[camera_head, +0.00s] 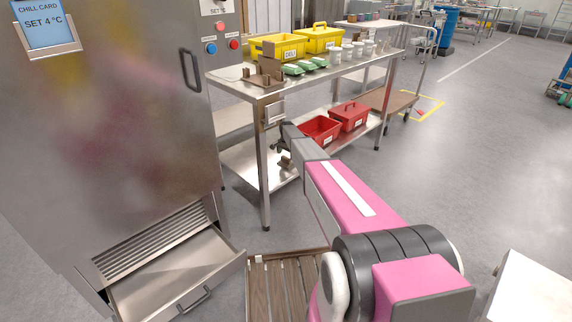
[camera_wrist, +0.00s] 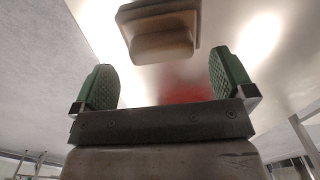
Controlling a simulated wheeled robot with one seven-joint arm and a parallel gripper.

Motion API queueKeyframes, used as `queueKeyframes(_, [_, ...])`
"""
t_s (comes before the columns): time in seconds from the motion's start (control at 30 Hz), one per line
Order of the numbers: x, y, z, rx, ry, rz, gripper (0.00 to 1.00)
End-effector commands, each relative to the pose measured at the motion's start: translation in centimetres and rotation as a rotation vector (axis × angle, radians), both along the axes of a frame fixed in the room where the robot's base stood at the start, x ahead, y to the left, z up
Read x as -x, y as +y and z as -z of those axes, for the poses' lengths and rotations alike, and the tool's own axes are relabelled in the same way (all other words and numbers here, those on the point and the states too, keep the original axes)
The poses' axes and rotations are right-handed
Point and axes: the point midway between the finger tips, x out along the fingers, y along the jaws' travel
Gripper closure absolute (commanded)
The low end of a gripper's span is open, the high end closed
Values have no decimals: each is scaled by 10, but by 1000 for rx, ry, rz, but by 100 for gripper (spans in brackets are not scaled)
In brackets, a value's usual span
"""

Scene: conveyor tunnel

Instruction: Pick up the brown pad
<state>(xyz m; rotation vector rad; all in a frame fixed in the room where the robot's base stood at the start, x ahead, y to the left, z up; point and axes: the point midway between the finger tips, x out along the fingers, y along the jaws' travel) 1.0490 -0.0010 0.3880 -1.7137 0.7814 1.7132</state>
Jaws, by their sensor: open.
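The brown pad (camera_wrist: 160,38) shows at the top of the wrist view as a light brown block with a wider flat part, on or against a shiny metal surface. It lies beyond and between the two green fingertips of my gripper (camera_wrist: 165,78), which are spread wide with nothing between them. In the head view my gripper (camera_head: 280,145) is low beside the near end of the steel table, partly hidden by my arm. A small brown thing (camera_head: 286,162) beside it at the lower shelf is probably the pad. Contact with the pad is not visible.
The steel table (camera_head: 330,76) carries yellow bins (camera_head: 277,47), green items (camera_head: 305,66), white cups (camera_head: 352,50) and a brown rack (camera_head: 263,78). Red bins (camera_head: 320,129) stand on its lower shelf (camera_head: 250,165). A steel cabinet (camera_head: 110,120) with an open drawer (camera_head: 175,275) stands left.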

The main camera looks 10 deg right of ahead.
Motion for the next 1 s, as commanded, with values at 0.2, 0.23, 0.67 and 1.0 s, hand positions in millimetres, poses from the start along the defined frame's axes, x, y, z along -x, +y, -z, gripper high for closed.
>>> queueKeyframes(0.2, [-2,1,30,0,1,0,0])
queueKeyframes(0.23, [-2,1,34,0,1,0,0])
queueKeyframes(0.67, [-1,1,47,0,0,0,26])
queueKeyframes(1.0, [-1,1,46,0,0,-1,34])
